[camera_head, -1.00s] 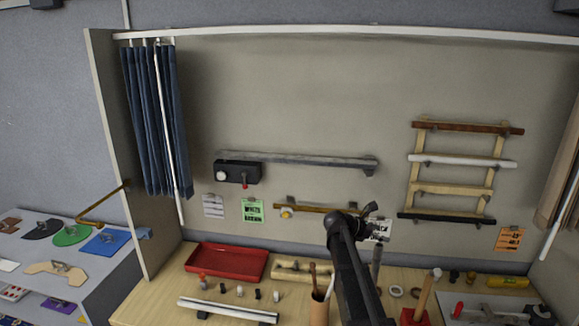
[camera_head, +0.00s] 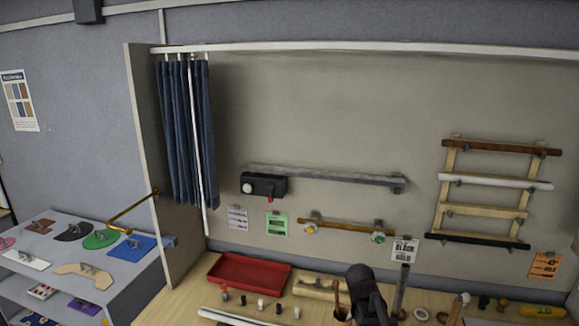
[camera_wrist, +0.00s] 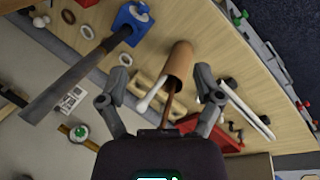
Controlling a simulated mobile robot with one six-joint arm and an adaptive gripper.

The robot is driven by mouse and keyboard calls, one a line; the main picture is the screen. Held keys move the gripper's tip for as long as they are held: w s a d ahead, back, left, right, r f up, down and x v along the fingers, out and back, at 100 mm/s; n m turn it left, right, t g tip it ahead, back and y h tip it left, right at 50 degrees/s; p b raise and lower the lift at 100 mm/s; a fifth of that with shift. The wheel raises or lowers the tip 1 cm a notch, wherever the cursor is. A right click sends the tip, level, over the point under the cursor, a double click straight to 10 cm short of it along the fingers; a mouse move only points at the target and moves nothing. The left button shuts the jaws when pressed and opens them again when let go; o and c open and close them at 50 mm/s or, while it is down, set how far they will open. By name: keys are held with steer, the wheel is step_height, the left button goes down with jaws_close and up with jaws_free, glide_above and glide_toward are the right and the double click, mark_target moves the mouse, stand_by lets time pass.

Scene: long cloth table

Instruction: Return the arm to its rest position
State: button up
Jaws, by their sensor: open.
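My arm (camera_head: 368,290) shows at the bottom of the head view, in front of the table's back part, with its upper bend below the wall rail. My gripper (camera_wrist: 162,78) shows in the wrist view with its two fingers spread wide and nothing held between them. A brown cup (camera_wrist: 180,60) with sticks in it stands beyond the fingers, seen at a slant. The cup also shows at the bottom of the head view, beside my arm. The fingers are not clear in the head view.
A red tray (camera_head: 248,272) lies on the wooden table at left. A brass rail (camera_head: 340,226) and a grey rail (camera_head: 325,176) run along the wall. A wooden rack (camera_head: 488,190) hangs at right. A side shelf (camera_head: 70,262) with flat shapes stands far left. Small parts crowd the table.

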steer(key=s+a+m+y, duration=0.3)
steer(key=s+a+m, duration=0.2)
steer(key=s+a, duration=0.2)
step_height(320, 180, down, 20)
steer(key=s+g+b, duration=0.1)
steer(key=s+b, duration=0.1)
steer(key=b, duration=1.7)
steer(key=shift+d, duration=0.25)
steer(key=shift+r, duration=0.15)
